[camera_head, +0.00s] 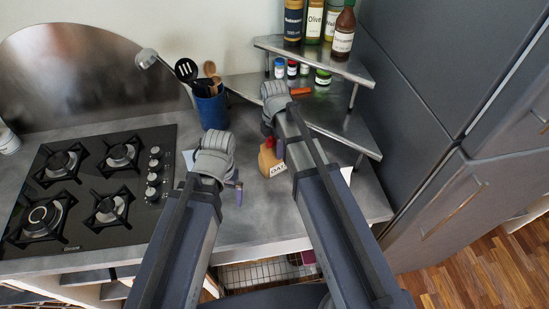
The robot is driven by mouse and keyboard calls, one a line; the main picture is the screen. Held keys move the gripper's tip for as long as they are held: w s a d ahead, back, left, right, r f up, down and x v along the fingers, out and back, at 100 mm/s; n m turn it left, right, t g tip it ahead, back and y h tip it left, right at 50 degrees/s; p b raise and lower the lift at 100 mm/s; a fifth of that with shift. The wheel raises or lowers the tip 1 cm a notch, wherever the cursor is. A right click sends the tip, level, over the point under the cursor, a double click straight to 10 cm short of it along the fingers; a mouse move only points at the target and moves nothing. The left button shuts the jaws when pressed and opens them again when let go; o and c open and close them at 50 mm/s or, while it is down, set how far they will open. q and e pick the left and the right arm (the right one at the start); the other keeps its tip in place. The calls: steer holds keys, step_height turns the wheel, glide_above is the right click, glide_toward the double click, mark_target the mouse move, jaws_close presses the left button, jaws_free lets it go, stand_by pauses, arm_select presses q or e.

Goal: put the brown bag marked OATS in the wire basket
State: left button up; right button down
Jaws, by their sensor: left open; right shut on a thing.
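The brown bag with a white label reading "OAT" (267,160) is at the middle of the counter, its right side partly hidden by my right arm. My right gripper (278,146) is shut on the bag near its top; whether the bag touches the counter I cannot tell. My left gripper (238,187) is open and empty, to the left of the bag and lower in the picture. A wire basket (262,275) shows below the counter's front edge, between my arms and partly hidden by them.
A gas hob (90,190) fills the left of the counter. A blue utensil pot (211,109) stands behind my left gripper. A metal corner shelf (318,62) with bottles and jars stands behind my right arm. Grey cabinets (440,120) close the right side.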

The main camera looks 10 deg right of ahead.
steer(key=shift+r, duration=0.1)
step_height(320, 180, up, 10)
steer(key=p, duration=1)
